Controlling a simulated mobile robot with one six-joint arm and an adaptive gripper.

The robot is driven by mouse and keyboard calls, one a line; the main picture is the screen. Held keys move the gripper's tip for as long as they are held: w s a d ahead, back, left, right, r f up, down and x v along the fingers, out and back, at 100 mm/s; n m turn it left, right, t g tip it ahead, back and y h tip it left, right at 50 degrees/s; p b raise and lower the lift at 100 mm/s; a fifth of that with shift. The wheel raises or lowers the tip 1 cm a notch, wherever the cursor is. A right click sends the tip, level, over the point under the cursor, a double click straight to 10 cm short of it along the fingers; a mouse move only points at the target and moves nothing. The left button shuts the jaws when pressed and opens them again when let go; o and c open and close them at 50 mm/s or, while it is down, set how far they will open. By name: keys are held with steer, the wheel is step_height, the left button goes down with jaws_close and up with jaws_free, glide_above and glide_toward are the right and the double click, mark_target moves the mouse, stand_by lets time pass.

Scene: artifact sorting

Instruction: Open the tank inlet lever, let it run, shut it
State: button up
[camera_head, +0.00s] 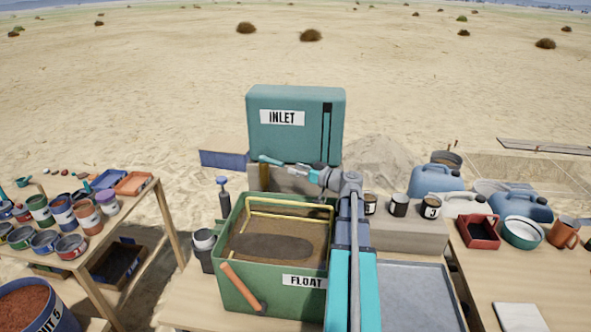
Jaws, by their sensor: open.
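The teal inlet tank (260,140) with an INLET label stands behind the float box. A small teal lever-like bar (269,160) shows at its lower front, pointing left. My gripper (305,172) is in front of the tank's lower edge, close to the right end of this bar. It is open; the fingers are small here, and I cannot tell whether they touch the bar. The green float box (238,291) with a FLOAT label stands below, with brown murky contents, a yellow frame (290,214) and an orange handle (243,287). My arm hides part of its right side.
A table with paint cans (60,210) is at left. A grey tray (415,290) lies right of my arm. Labelled cups (399,205), blue jugs (435,180) and a red tray (479,232) stand at right. A dark bottle (224,203) stands left of the float box.

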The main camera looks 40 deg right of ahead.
steer(key=shift+r, duration=0.15)
steer(key=c, duration=0.6)
steer(key=shift+w+r+p, duration=0.1)
steer(key=shift+r+p, duration=0.05)
steer(key=shift+p, duration=0.3)
steer(key=shift+c, duration=0.9)
steer(key=shift+w+d+r+g+p, duration=0.1)
steer(key=shift+r+g+p, duration=0.05)
steer(key=shift+g+p, duration=0.15)
jaws_close()
steer(key=d+r+g+p, duration=0.1)
steer(key=r+g+p, duration=0.1)
steer(key=p, duration=0.4)
steer(key=d+r+g+y+p, duration=0.1)
steer(key=d+r+g+p, duration=0.1)
steer(key=p, duration=0.4)
steer(key=d+r+m+g+p, duration=0.1)
steer(key=r+g+p, duration=0.2)
steer(key=p, duration=0.3)
steer(key=shift+w+d+r+g+y, duration=0.3)
steer(key=shift+d+r+g, duration=0.1)
steer(key=shift+g, duration=0.5)
